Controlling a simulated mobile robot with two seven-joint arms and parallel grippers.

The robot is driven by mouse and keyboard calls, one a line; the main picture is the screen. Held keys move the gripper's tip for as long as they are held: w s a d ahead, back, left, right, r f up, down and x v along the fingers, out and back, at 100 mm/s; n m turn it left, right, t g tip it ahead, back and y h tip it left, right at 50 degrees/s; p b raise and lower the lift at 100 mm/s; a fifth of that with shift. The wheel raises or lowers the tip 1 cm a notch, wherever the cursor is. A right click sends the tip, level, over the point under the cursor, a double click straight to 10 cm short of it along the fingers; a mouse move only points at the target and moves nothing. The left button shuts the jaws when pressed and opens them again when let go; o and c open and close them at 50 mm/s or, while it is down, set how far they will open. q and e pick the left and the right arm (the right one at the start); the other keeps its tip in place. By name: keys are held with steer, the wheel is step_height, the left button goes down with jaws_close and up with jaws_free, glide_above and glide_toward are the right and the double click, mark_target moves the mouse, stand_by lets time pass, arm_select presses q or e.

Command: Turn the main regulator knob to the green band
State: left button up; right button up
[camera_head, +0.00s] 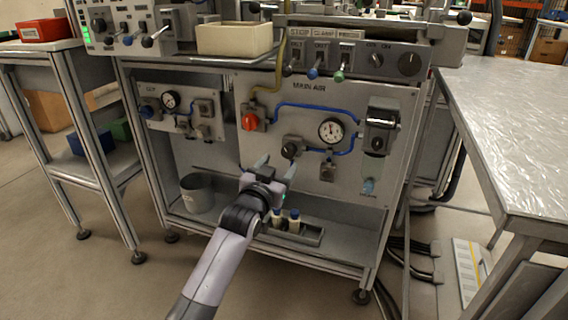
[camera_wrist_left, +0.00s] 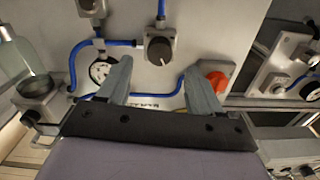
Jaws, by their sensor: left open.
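The main regulator knob (camera_head: 291,148) is a dark round knob on the panel lettered MAIN AIR, between a red knob (camera_head: 250,121) and a white dial gauge (camera_head: 331,131). The knob also shows in the left wrist view (camera_wrist_left: 158,47), beyond the fingers and apart from them. My left gripper (camera_head: 277,165) is open and empty, just below and left of the knob in the head view. In the left wrist view the open fingers (camera_wrist_left: 158,84) partly cover the gauge (camera_wrist_left: 101,72) and the red knob (camera_wrist_left: 217,80). The gauge's green band is too small to make out.
Blue hoses (camera_head: 300,106) link the panel's parts. A filter unit (camera_head: 380,128) stands right of the gauge, and a smaller panel with a gauge (camera_head: 171,100) is at left. A bucket (camera_head: 197,193) and a tray (camera_head: 308,233) with small bottles are on the lower shelf.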

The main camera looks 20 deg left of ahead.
mark_target(287, 154)
arm_select(q)
steer(key=w+b, duration=0.1)
steer(key=w, duration=0.2)
steer(key=shift+w+d+f, duration=0.1)
steer(key=shift+w, duration=0.15)
steer(key=shift+w+b, duration=0.7)
steer(key=shift+w, duration=0.35)
arm_select(e)
steer(key=shift+s+d+f+n+t+h, duration=0.1)
steer(key=shift+d+f+n+t+h, duration=0.15)
steer(key=shift+d+n+t, duration=0.35)
steer(key=shift+d+r, duration=0.1)
steer(key=shift+d, duration=0.05)
arm_select(q)
steer(key=c, duration=1.1)
arm_select(e)
steer(key=shift+s, duration=0.1)
